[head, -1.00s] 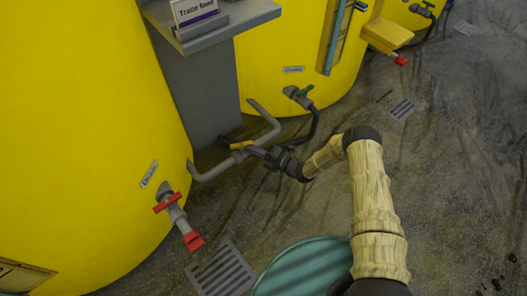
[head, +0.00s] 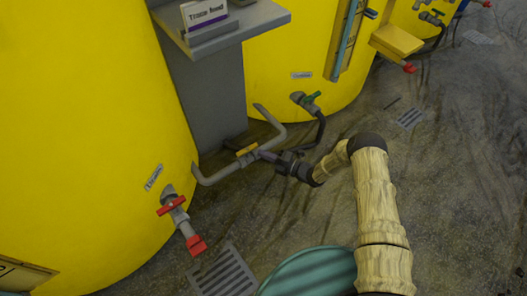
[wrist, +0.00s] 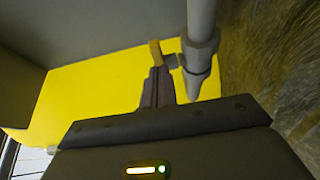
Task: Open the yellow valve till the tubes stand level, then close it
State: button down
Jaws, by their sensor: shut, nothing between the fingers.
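The yellow valve handle (head: 246,149) sits on the grey pipe (head: 218,175) that runs low between the two big yellow tanks. My gripper (head: 262,156) is at the valve, just right of the handle. In the wrist view the shut fingers (wrist: 156,72) point at the yellow handle (wrist: 155,50), which lies right in front of the tips. I cannot tell whether they touch. Nothing shows between the fingers. A pale blue tube (head: 342,38) stands on the far tank's front; its liquid level is not readable. No tube of the near tank is in view.
A grey stand (head: 205,90) rises behind the pipe.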

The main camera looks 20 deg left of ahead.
jog(key=d+p, duration=0.4)
jog(key=d, duration=0.7)
jog(key=shift+w+d, duration=0.15)
jog(key=shift+d, duration=0.15)
jog(key=shift+r, duration=0.15)
